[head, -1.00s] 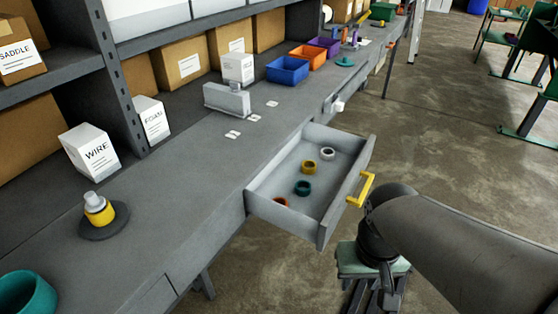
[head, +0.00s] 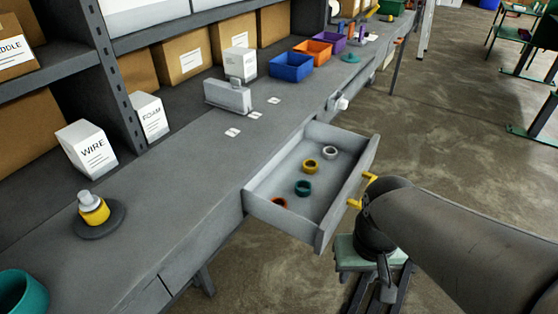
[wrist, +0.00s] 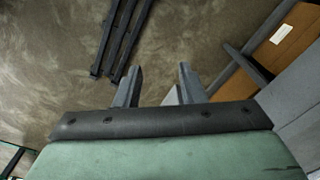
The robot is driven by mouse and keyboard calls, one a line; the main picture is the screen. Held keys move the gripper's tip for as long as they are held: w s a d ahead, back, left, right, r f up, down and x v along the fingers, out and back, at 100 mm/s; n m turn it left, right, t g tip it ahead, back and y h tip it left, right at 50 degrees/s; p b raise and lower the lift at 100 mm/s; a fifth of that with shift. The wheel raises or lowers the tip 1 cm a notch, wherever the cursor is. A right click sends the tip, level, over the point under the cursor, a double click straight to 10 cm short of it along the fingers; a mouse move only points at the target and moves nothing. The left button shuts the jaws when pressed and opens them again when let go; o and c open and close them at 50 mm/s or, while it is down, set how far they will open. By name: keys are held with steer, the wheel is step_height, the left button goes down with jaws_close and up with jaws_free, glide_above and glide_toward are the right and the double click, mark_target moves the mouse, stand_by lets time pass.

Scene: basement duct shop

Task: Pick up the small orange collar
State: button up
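The small orange collar (head: 279,203) lies in the open grey drawer (head: 327,222), at the near left corner. The drawer's front-left wall hides its lower part. A teal collar (head: 303,188), a yellow collar (head: 310,166) and a white collar (head: 329,153) lie farther back in the drawer, apart from each other. My gripper (wrist: 161,72) shows two dark fingers spread apart with nothing between them in the wrist view. In the head view it hangs outside the drawer, to the right and nearer, partly hidden by my arm. No collar shows in the wrist view.
The drawer's yellow handle (head: 370,177) sticks out close to my arm. The grey workbench (head: 190,195) carries a yellow-and-grey piece (head: 93,209) on a dark disc, a teal ring (head: 22,293) and a blue bin (head: 291,67). A cardboard box (wrist: 283,40) shows in the wrist view.

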steer(key=shift+c, duration=0.6)
steer(key=shift+w, duration=0.1)
steer(key=w+a+r+n+p, duration=0.1)
steer(key=w+a+r+n, duration=0.1)
steer(key=w, duration=0.5)
steer(key=w+a+r+n+p, duration=0.1)
steer(key=w+a, duration=0.1)
steer(key=w, duration=0.4)
steer(key=n+p, duration=0.4)
glide_above(284, 201)
steer(key=shift+t+y, duration=0.3)
steer(key=shift+t, duration=0.1)
steer(key=f, duration=1.4)
steer(key=shift+s, duration=0.2)
steer(key=shift+w+f+p, duration=0.15)
steer(key=shift+f+p, duration=0.2)
steer(key=shift+f, duration=1.1)
steer(key=shift+w+f+p, duration=0.1)
steer(key=shift+f+p, duration=0.25)
steer(key=shift+f, duration=1.1)
jaws_close()
